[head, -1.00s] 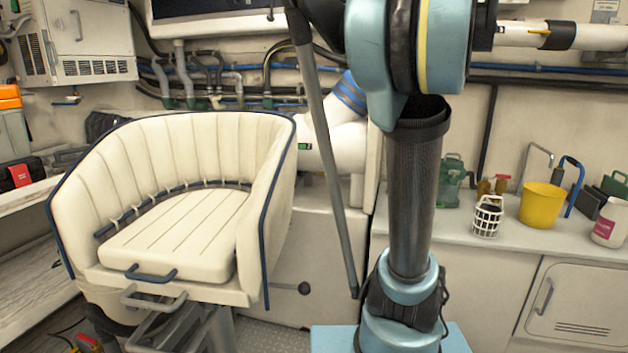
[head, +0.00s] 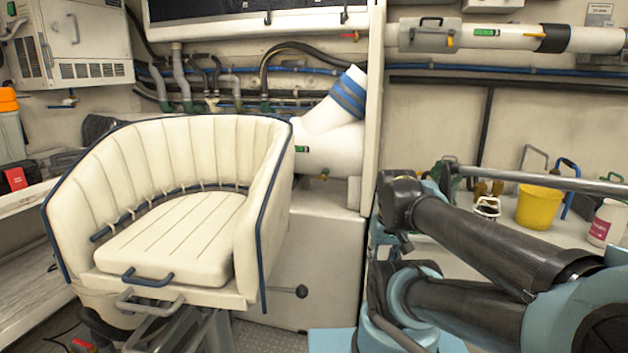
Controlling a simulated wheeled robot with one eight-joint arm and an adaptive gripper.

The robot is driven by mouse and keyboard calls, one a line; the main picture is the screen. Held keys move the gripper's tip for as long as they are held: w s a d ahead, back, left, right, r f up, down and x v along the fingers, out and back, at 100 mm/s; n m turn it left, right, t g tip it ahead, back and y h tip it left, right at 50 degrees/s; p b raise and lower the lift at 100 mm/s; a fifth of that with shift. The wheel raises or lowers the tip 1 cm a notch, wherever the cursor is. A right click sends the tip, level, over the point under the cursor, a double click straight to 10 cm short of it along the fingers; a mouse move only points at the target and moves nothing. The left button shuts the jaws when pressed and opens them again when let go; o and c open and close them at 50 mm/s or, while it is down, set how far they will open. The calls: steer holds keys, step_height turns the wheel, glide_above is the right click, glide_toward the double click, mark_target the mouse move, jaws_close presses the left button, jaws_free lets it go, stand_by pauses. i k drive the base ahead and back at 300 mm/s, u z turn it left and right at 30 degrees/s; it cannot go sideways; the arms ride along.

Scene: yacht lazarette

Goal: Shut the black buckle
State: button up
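I cannot single out the black buckle with certainty. Small dark clips (head: 268,17) sit along the lower edge of the framed panel at the top. A white pipe at the upper right carries a dark fitting (head: 431,24) and a black band (head: 553,38). My arm is folded low at the right, over the worktop. Its dark far end (head: 400,205) points left beside the white upright. Fingers do not show clearly there, and nothing is seen held.
A cream seat (head: 170,240) with blue trim fills the left. A lever (head: 302,291) sticks out beside it. A yellow bucket (head: 538,206), a white basket (head: 487,207) and a white bottle (head: 606,222) stand on the right worktop. Open floor is narrow.

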mark_target(412, 33)
steer(key=u, duration=0.1)
steer(key=k, duration=0.9)
steer(key=u, duration=0.4)
steer(key=i, duration=0.5)
steer(key=u, duration=0.05)
